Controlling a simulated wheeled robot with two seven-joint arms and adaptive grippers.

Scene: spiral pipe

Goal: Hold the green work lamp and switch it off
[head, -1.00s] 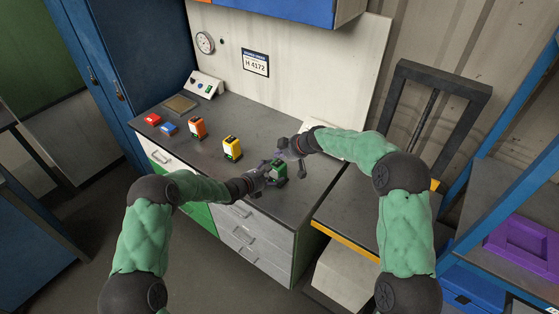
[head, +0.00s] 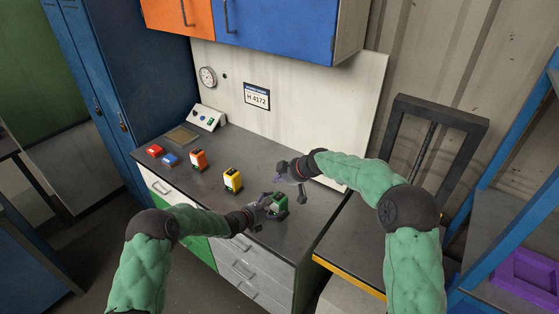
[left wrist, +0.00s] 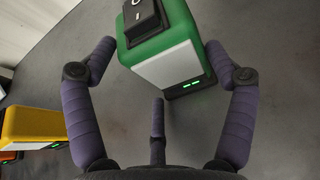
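The green work lamp (head: 280,203) stands upright near the front edge of the worktop. In the left wrist view the lamp (left wrist: 170,58) shows a black rocker switch (left wrist: 142,18) on top, a pale front panel and lit green marks low on the front. My left gripper (head: 267,206) is at the lamp, with a finger along each side; in its wrist view these fingertips (left wrist: 159,48) are very close to the sides, and contact is unclear. My right gripper (head: 283,177) is above and behind the lamp, apart from it, fingers spread and seemingly empty.
A yellow lamp (head: 232,180) stands left of the green one, then an orange lamp (head: 198,160), a blue item (head: 170,159) and a red item (head: 155,151). A switch panel (head: 206,117) is at the back. The worktop (head: 250,155) is clear behind the yellow lamp.

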